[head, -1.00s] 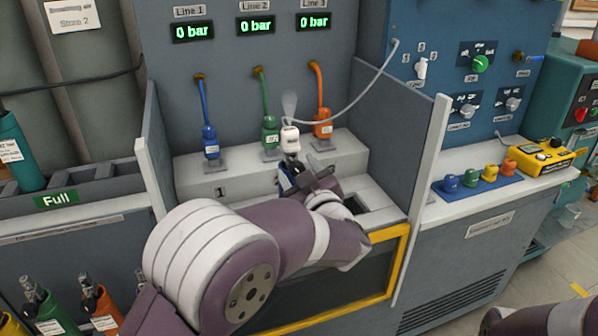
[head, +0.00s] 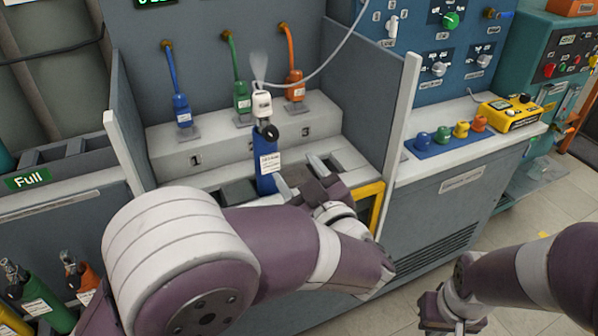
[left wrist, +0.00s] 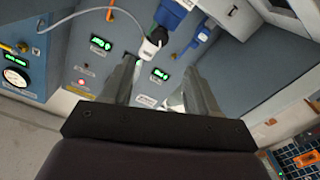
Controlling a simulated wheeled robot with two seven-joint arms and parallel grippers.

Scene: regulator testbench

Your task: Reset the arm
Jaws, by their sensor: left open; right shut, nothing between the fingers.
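My left gripper (head: 300,178) is open and empty, just right of a blue cylinder (head: 267,172) with a white label. The cylinder stands upright in the bench and has a white regulator (head: 262,104) with a dark round knob on top. A thin pale hose runs from the regulator up to the right. In the left wrist view the spread fingers (left wrist: 160,90) point towards the bench panel, with the blue cylinder (left wrist: 172,13) and white regulator (left wrist: 150,48) beyond them. My right gripper (head: 452,312) is shut and empty, low at the right, away from the bench.
Blue (head: 181,108), green (head: 242,97) and orange (head: 295,88) hose connectors stand on the ledge behind the cylinder. Grey side walls (head: 393,140) flank the bay. Small coloured caps (head: 461,129) and a yellow device (head: 508,110) lie on the right counter. Floor at right is free.

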